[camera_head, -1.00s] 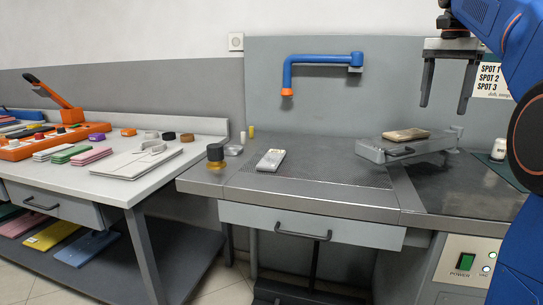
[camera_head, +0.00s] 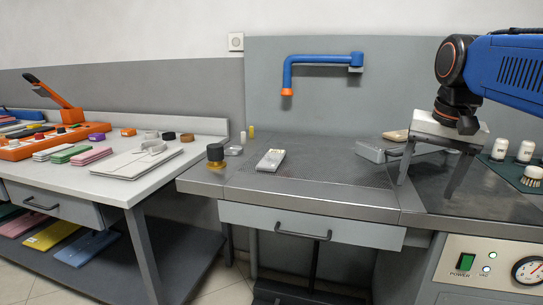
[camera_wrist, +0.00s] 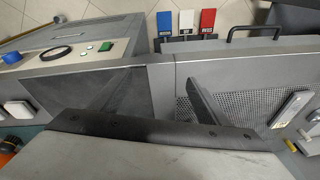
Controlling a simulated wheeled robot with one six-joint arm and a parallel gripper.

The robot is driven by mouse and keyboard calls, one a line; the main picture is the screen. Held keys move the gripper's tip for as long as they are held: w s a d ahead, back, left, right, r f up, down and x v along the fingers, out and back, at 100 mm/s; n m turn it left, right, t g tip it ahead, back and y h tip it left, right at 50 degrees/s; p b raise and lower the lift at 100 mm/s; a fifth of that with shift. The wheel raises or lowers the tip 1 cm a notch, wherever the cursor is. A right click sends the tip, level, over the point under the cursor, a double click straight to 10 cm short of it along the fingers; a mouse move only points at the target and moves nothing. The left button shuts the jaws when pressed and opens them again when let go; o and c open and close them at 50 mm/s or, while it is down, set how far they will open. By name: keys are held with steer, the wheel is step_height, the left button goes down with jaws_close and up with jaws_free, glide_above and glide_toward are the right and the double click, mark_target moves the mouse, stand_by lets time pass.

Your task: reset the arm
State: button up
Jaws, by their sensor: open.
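My gripper (camera_head: 426,190) is in the right part of the head view, over the dark right-hand section of the grey work table (camera_head: 440,213). Its two fingers are spread apart and point down, with nothing between them. The wrist view shows a finger (camera_wrist: 200,100) over the table edge, near the perforated plate. My blue arm comes in from the upper right. Behind the gripper, the grey holder (camera_head: 372,152) and the tan pad (camera_head: 396,135) are partly hidden.
White bottles (camera_head: 500,149) and a brush (camera_head: 533,173) are on a green mat at right. A blue pipe arm (camera_head: 320,60) juts from the back panel.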

steer(key=s+a+f+n+t, duration=0.1)
steer(key=s+a+f+n, duration=0.1)
steer(key=s+f, duration=0.5)
steer(key=s+a+f+n+t, duration=0.1)
steer(key=s+f, duration=0.7)
steer(key=f, duration=0.8)
steer(key=a+n, duration=0.1)
steer(key=n, duration=0.1)
steer(key=shift+a+n, duration=0.4)
